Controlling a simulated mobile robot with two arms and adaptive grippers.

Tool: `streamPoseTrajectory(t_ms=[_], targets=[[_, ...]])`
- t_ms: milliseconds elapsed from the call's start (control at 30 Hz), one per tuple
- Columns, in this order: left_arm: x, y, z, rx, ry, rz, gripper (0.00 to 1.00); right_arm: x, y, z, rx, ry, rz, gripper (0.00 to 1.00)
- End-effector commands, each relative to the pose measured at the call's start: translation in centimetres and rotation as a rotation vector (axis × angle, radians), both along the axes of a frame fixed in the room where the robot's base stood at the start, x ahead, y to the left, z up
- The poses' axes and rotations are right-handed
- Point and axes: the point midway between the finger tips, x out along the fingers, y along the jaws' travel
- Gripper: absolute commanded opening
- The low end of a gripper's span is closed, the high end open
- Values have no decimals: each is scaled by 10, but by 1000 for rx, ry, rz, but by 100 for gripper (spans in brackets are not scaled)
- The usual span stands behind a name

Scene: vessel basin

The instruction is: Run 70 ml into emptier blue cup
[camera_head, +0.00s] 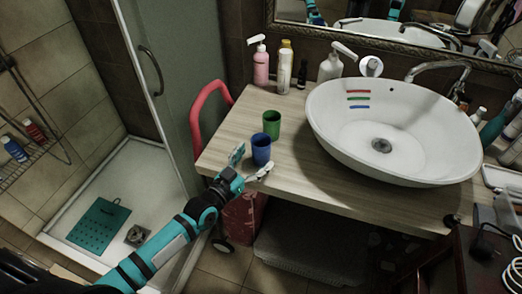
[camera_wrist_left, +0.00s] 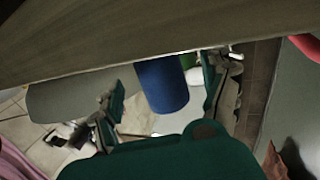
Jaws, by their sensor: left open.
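A blue cup (camera_head: 261,149) stands upright near the front left part of the wooden counter, and I see only this one blue cup. It also shows in the left wrist view (camera_wrist_left: 161,84). My left gripper (camera_head: 251,164) is open at the counter's front edge, its two fingers pointing towards the cup. In the left wrist view the cup appears between the spread fingers (camera_wrist_left: 162,95); contact cannot be told. The white basin (camera_head: 410,160) has red, green and blue marks inside its wall. A metal tap (camera_head: 440,66) reaches over its rim. The cup's contents are not clear.
A green cup (camera_head: 271,124) stands just behind the blue cup. A pink pump bottle (camera_head: 261,68), a white bottle (camera_head: 284,70) and a white dispenser (camera_head: 330,67) stand at the back. The wooden counter (camera_head: 228,127) is clear left of the cups. A glass shower panel is farther left.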

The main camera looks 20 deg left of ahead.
Motion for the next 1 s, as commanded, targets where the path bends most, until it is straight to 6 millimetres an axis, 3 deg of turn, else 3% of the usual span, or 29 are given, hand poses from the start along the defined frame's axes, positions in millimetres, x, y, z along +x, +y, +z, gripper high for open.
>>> streamPoseTrajectory(t_ms=[200, 500, 933, 1000], targets=[[30, -11, 0, 1, -1, 0, 80, -1, 1, 6, 1, 1, 0, 40], [34, -13, -2, 1, 0, 0, 80, -1, 9, 6, 11, 2, 1, 40], [34, -13, -1, 1, 0, 0, 26, -1, 11, 6, 12, 3, 3, 40], [34, -13, -1, 1, 0, 0, 24, -1, 9, 6, 11, 3, 3, 40]])
